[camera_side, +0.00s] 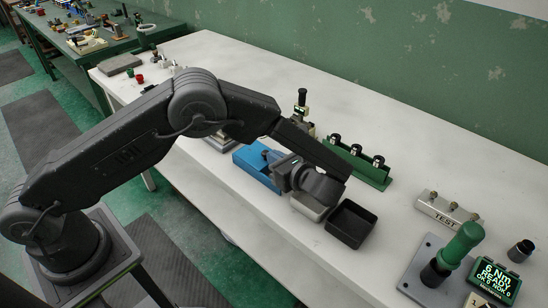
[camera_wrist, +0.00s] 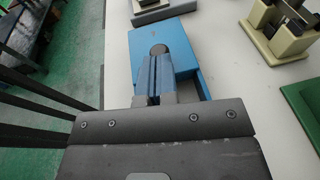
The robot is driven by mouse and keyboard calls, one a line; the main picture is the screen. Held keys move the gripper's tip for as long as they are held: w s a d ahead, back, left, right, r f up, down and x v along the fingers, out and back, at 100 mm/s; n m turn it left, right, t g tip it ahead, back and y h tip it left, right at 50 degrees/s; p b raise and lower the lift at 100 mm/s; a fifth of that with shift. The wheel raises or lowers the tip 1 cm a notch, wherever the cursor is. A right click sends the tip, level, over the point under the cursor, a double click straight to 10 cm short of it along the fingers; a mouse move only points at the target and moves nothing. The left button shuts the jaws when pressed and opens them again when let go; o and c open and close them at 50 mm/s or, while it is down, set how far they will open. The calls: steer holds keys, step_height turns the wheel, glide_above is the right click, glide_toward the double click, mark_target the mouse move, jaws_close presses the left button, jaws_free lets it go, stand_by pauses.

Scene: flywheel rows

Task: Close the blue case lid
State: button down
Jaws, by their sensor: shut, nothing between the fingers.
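The blue case (camera_side: 256,165) sits on the white bench, left of my gripper's wrist in the side view. In the wrist view its flat blue lid (camera_wrist: 175,35) covers the far part, with a dark round spot on it. A grey strip of the interior (camera_wrist: 184,88) shows uncovered at the near right, beside a blue side wall. My gripper (camera_wrist: 154,68) is shut and empty, its blue-grey fingers over the near part of the case. In the side view the fingertips (camera_side: 268,156) are at the case; I cannot tell whether they touch the lid. The fingers hide part of the opening.
A grey-white tray (camera_side: 308,207) and a black tray (camera_side: 351,224) stand right of the case. A green rack (camera_side: 357,165) with dark-topped parts is behind them. The bench edge is close in front.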

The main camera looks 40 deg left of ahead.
steer(key=shift+a, duration=0.3)
steer(key=shift+a+f, duration=0.1)
steer(key=shift+a, duration=0.4)
steer(key=shift+d, duration=0.15)
